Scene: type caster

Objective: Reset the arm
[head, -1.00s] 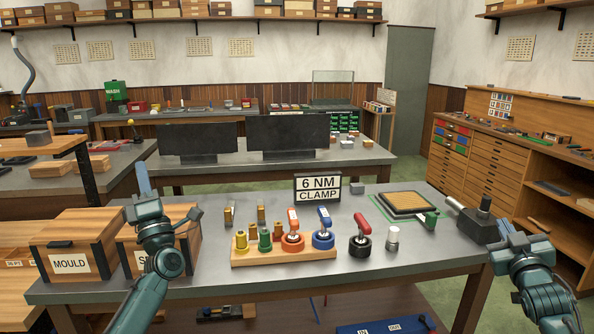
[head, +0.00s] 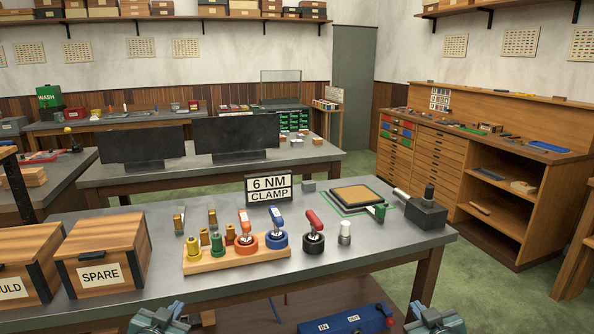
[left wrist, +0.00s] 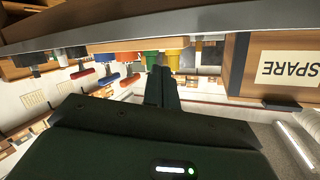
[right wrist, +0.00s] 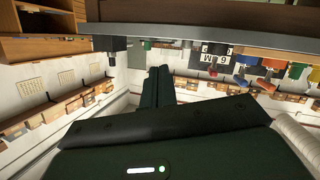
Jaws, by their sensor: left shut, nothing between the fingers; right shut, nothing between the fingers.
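My left gripper (left wrist: 160,86) is shut and empty in the left wrist view. Its arm (head: 160,318) shows at the bottom edge of the head view, in front of the workbench (head: 340,268). My right gripper (right wrist: 160,84) is shut and empty in the right wrist view. Its arm (head: 436,320) shows at the bottom edge of the head view, right of the left one. Both grippers are apart from the bench and touch nothing that I can see. Most of both arms is cut off below the head view.
The bench bears the SPARE box (head: 104,256), a wooden rack (head: 205,265) with coloured tools, a black-based red-handled tool (head: 313,240), a 6 NM CLAMP sign (head: 268,188), a green-edged tray (head: 341,208) and a dark vise (head: 425,213). A blue case (head: 345,322) lies below. Open floor is right.

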